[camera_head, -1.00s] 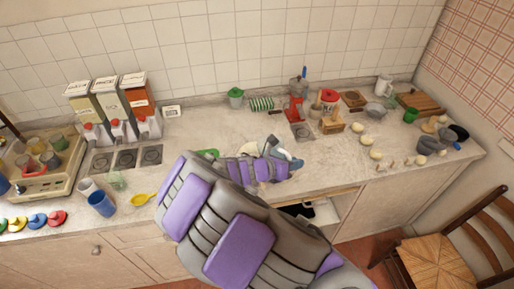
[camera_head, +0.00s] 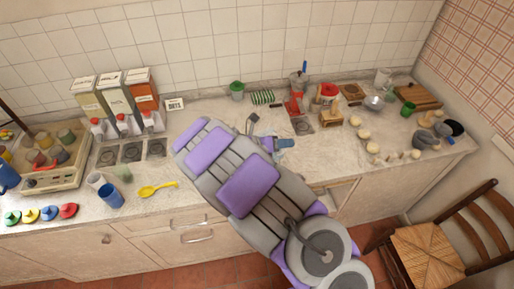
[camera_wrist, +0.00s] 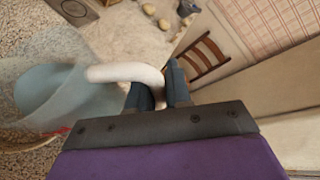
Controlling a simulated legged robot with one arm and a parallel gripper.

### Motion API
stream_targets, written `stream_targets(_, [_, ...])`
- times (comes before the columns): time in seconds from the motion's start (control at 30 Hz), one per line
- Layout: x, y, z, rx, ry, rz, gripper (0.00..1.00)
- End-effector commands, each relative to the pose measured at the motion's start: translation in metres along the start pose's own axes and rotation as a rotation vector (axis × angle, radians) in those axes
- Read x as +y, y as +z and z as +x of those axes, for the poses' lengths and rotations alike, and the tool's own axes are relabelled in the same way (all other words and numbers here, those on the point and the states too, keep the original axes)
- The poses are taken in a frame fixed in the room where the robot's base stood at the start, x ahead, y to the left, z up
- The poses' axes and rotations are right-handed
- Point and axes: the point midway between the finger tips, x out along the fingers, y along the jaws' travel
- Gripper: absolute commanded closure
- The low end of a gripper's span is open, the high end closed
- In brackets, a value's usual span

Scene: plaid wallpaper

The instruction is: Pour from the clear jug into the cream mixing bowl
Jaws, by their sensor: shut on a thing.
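My gripper (camera_wrist: 164,84) is shut on the pale handle (camera_wrist: 118,72) of the clear jug (camera_wrist: 35,78) in the wrist view. The jug is at the left of that view, and pale blue-grey shows through its wall. I cannot tell its exact tilt or whether anything is flowing. In the head view my gripper (camera_head: 272,144) is over the middle of the counter, mostly behind my arm. I cannot make out the cream mixing bowl in the current views; my arm covers part of the counter.
A yellow spoon (camera_head: 158,189) and a blue cup (camera_head: 110,195) lie left of my arm on the counter (camera_head: 215,108). A red appliance (camera_head: 297,101) and several pale round items stand to the right. A wooden chair (camera_head: 430,248) stands at the lower right.

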Motion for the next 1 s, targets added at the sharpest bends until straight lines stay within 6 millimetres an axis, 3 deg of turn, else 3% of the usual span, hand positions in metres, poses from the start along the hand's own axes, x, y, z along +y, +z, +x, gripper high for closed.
stream_targets(1.0, [-0.0008, 0.0052, 0.0014, 0.009, -0.023, -0.059, 1.0])
